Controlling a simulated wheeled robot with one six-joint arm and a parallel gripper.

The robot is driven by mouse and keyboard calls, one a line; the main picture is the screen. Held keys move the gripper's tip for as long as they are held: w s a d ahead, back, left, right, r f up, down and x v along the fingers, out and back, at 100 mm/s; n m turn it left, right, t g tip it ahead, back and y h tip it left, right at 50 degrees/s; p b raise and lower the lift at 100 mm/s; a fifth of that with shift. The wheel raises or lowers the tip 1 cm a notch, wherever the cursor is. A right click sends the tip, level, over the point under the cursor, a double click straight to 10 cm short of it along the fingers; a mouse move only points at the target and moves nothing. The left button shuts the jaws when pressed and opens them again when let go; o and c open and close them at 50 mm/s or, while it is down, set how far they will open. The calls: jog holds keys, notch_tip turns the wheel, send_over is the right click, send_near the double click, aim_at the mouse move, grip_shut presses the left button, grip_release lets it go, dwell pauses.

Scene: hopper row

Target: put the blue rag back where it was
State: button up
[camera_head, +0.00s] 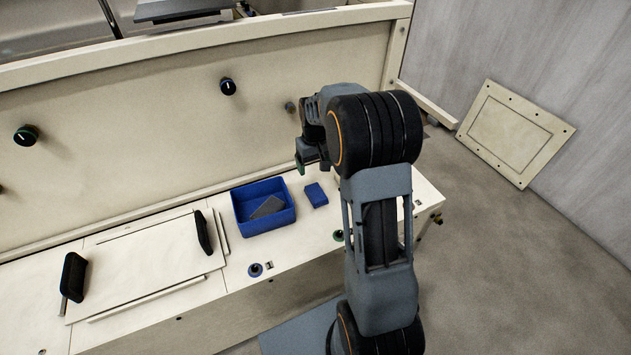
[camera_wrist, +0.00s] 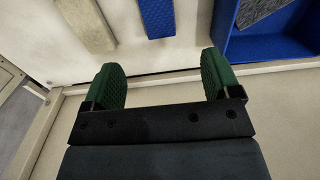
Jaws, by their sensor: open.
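A small blue rag (camera_head: 316,195), a flat rectangular piece, lies on the cream ledge just right of a blue tray (camera_head: 240,224). In the wrist view the rag (camera_wrist: 157,18) shows at the top middle, partly cut off by the picture edge. My gripper (camera_wrist: 161,78) has green pads, spread wide with nothing between them. The rag lies beyond the fingertips, apart from them. In the head view my gripper (camera_head: 303,165) is near the back panel, close to the rag and partly hidden by my arm.
The blue tray, also in the wrist view (camera_wrist: 235,45), holds a dark grey piece (camera_head: 268,208). A beige piece (camera_wrist: 90,24) lies left of the rag. A hatch with two black handles (camera_head: 203,231) is left of the tray. Knobs (camera_head: 228,87) stick out of the back panel.

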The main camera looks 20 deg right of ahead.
jog(key=s+a+r+t, duration=0.1)
jog(key=s+a+r, duration=0.1)
jog(key=s, duration=0.4)
jog(key=s+a+r+t, duration=0.1)
jog(key=s+a+r, duration=0.2)
jog(key=s, duration=0.4)
jog(key=s+a+r+t, duration=0.1)
jog(key=s+a+r, duration=0.1)
jog(key=s+a, duration=0.2)
jog(key=s, duration=0.3)
jog(key=shift+s+a+r, duration=0.2)
jog(key=shift+a+r, duration=0.1)
jog(key=shift+a, duration=0.05)
jog(key=shift+r, duration=0.1)
